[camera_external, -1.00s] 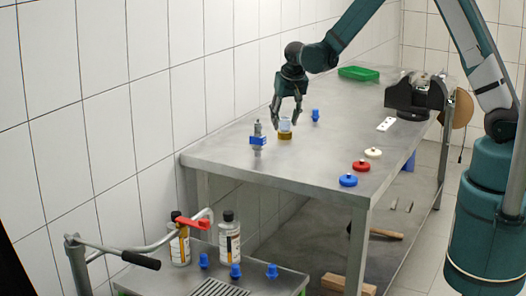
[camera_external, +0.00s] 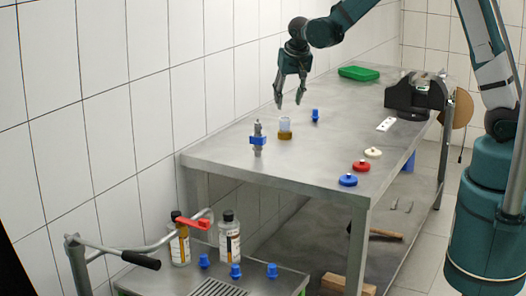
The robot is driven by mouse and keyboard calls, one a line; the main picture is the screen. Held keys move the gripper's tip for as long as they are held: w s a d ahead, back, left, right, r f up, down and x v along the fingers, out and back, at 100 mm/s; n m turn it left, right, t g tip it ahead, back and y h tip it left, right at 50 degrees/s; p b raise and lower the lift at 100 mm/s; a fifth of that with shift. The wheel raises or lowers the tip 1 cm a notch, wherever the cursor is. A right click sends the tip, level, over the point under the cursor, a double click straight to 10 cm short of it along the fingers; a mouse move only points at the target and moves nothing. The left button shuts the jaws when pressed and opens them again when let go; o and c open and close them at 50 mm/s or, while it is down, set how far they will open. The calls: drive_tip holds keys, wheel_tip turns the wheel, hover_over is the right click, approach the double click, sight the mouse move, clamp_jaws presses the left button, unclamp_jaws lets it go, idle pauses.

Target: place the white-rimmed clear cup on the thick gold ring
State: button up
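The white-rimmed clear cup (camera_external: 285,124) stands upright on the thick gold ring (camera_external: 285,135) on the metal table. The two touch as far as this small view shows. My gripper (camera_external: 290,106) is above the cup, with its two fingers spread apart and nothing between them. The fingertips are a little above the cup's rim and apart from it.
A blue and grey valve fitting (camera_external: 258,140) stands left of the cup, and a small blue part (camera_external: 315,116) to its right. A green tray (camera_external: 359,73) and a vise (camera_external: 414,97) are farther back. Red (camera_external: 361,166), white and blue discs lie near the right edge.

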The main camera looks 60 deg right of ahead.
drive_tip(key=shift+v, duration=1.15)
drive_tip(key=s+a+r+n+t+y, duration=0.1)
drive_tip(key=s+a+r+n, duration=0.1)
drive_tip(key=s+a+r, duration=0.45)
drive_tip(key=s+a+r+n+t, duration=0.1)
drive_tip(key=s+a+r+n, duration=0.25)
drive_tip(key=s+r, duration=0.65)
drive_tip(key=s+a+f+n+t+y, duration=0.1)
drive_tip(key=s+a, duration=0.3)
drive_tip(key=s, duration=0.7)
drive_tip(key=s+a+f+n+t+y, duration=0.1)
drive_tip(key=s+a, duration=0.3)
drive_tip(key=s, duration=0.7)
drive_tip(key=shift+a+f+n, duration=0.25)
drive_tip(key=shift+a+n, duration=0.15)
drive_tip(key=shift+n, duration=0.35)
